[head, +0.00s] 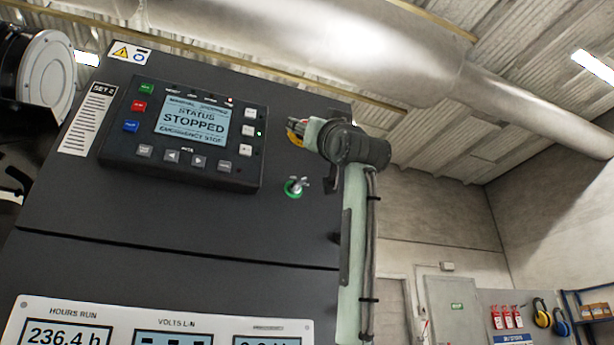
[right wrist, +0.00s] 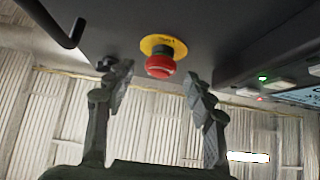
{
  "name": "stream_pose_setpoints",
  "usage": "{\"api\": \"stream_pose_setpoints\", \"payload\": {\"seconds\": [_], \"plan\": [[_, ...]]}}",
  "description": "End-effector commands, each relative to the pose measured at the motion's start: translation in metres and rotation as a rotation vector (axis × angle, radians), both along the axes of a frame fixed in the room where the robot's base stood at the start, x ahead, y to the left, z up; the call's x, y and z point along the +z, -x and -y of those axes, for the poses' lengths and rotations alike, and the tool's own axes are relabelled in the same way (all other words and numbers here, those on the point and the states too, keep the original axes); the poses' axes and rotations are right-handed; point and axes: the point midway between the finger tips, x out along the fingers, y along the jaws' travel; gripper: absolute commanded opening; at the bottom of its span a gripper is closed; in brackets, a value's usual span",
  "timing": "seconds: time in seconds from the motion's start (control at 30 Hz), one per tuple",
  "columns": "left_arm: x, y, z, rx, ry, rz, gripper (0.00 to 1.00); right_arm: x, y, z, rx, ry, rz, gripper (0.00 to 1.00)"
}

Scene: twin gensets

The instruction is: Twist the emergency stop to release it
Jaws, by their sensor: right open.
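The emergency stop, a red mushroom button (right wrist: 160,65) on a yellow round plate (right wrist: 163,45), sticks out from the dark panel in the right wrist view. My right gripper (right wrist: 160,90) is open, with one finger on each side of the button's line and clear gaps to it. The fingers do not touch the button. In the head view my right gripper (head: 298,127) is in front of the button and hides most of it; only part of the yellow plate (head: 296,139) shows. The controller screen (head: 192,123) reads STOPPED and EMERGENCY STOP. My left gripper is not in view.
A key switch with a green ring (head: 294,188) sits on the cabinet below the emergency stop. A dark bent rod (right wrist: 62,28) stands out near the gripper in the right wrist view. The controller (head: 185,135) is left of the stop in the head view.

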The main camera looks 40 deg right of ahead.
Motion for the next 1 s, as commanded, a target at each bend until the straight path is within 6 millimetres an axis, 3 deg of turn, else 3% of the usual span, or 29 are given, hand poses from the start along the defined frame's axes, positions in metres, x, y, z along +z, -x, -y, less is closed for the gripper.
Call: {"api": "stream_pose_setpoints", "payload": {"seconds": [0.2,0.53,0.9,1.0], "plan": [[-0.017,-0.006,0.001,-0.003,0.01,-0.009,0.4,0.018,-0.016,0.004,0.0,0.0,0.0,0.54],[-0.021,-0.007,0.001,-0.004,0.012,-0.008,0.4,0.019,-0.018,0.004,0.0,0.0,0.001,0.53],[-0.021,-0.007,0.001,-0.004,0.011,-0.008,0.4,0.019,-0.018,0.004,0.0,0.0,0.001,0.07],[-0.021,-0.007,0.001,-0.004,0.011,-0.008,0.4,0.019,-0.018,0.004,0.001,0.0,0.001,0.05]]}}
